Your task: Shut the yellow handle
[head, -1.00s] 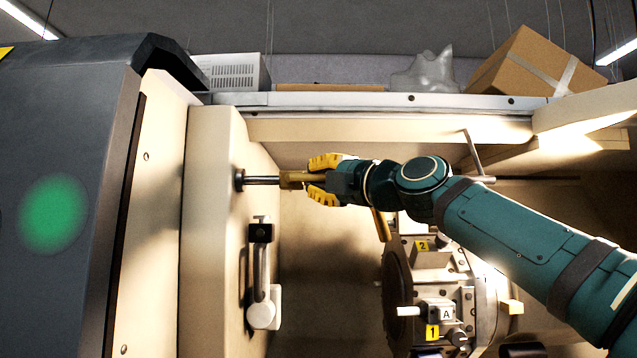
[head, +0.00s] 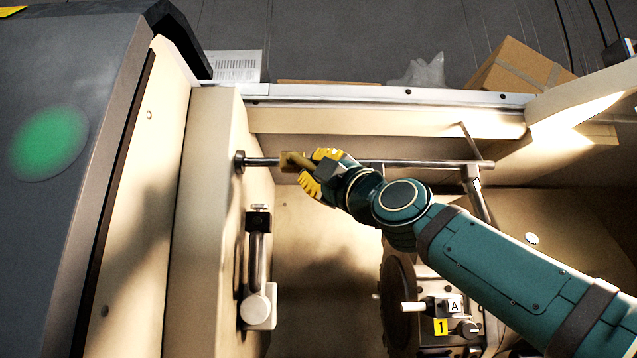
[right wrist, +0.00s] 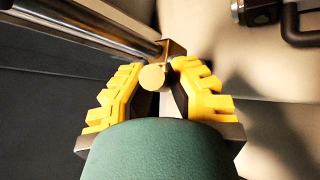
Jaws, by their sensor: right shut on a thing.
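The yellow handle (head: 294,161) sits on a steel rod (head: 262,162) that comes out of the beige wall on the left. My right gripper (head: 314,169) has its yellow-padded fingers at the handle's right end, and they partly hide it. In the right wrist view the handle's round end (right wrist: 152,77) shows between the fingertips of my right gripper (right wrist: 158,74), which is shut on it. The handle's far part lies along the rod there. My left gripper is not in view.
A small lever fixture (head: 258,300) is on the beige wall below. A tool turret with a yellow "1" label (head: 440,327) is at the lower right.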

